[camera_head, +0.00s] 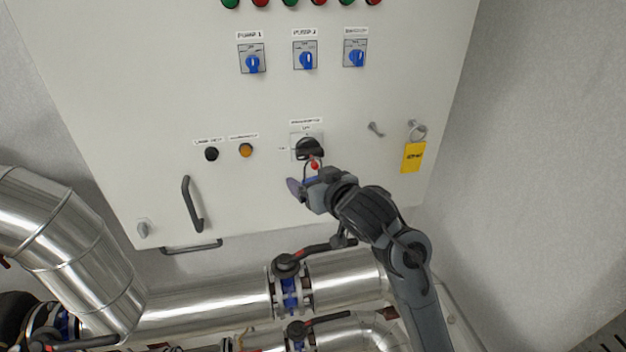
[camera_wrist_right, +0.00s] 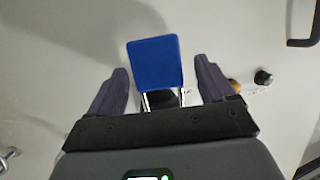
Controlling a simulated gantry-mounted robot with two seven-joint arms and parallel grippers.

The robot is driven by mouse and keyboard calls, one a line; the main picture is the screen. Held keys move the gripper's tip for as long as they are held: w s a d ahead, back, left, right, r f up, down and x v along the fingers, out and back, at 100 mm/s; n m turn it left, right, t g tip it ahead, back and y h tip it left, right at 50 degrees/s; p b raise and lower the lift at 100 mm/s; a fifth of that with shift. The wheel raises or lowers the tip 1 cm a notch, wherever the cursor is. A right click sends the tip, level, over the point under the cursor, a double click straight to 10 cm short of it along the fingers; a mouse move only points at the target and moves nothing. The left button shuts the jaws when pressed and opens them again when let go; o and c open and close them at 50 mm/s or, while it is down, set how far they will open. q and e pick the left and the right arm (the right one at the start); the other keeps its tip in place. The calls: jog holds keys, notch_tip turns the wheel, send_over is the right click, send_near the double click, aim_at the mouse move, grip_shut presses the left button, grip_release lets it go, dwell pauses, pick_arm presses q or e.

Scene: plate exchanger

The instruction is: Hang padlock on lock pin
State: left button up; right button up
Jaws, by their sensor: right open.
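The blue padlock (camera_wrist_right: 155,64) shows between my right gripper's two fingers in the right wrist view, with a gap on each side. Its silver shackle legs (camera_wrist_right: 146,101) run toward the black rotary switch (camera_wrist_right: 167,98), partly hidden by the gripper body. In the head view the black switch (camera_head: 309,147) has a small red part (camera_head: 315,165) just below it. My right gripper (camera_head: 302,187) is open just below the switch. The lock pin cannot be made out, and I cannot tell whether the shackle passes around it. My left gripper is not in view.
A peg (camera_head: 376,129) and a ring with a yellow tag (camera_head: 413,157) are on the cabinet door (camera_head: 150,90) right of the switch. A black button (camera_head: 211,154), an amber lamp (camera_head: 246,150) and a door handle (camera_head: 192,204) are left. Metal pipes (camera_head: 200,312) run below.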

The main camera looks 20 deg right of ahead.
jog(key=shift+p+v, duration=0.85)
jog(key=shift+v, duration=4.5)
jog(key=s+d+f+g+h+p, duration=0.1)
jog(key=s+f+g, duration=0.3)
jog(key=f, duration=0.5)
jog(key=s+d+f+g+p, duration=0.15)
jog(key=s+f, duration=0.35)
jog(key=f, duration=0.5)
jog(key=s+f+g+p, duration=0.1)
jog(key=s+f+g, duration=0.1)
jog(key=s+f, duration=0.4)
jog(key=s+a+f+g+p, duration=0.1)
jog(key=s+f+g, duration=0.2)
jog(key=s, duration=1.1)
notch_tip(320, 180, down, 4)
jog(key=shift+r+n+h, duration=0.15)
jog(key=shift+n+h, duration=0.15)
jog(key=shift+w, duration=0.1)
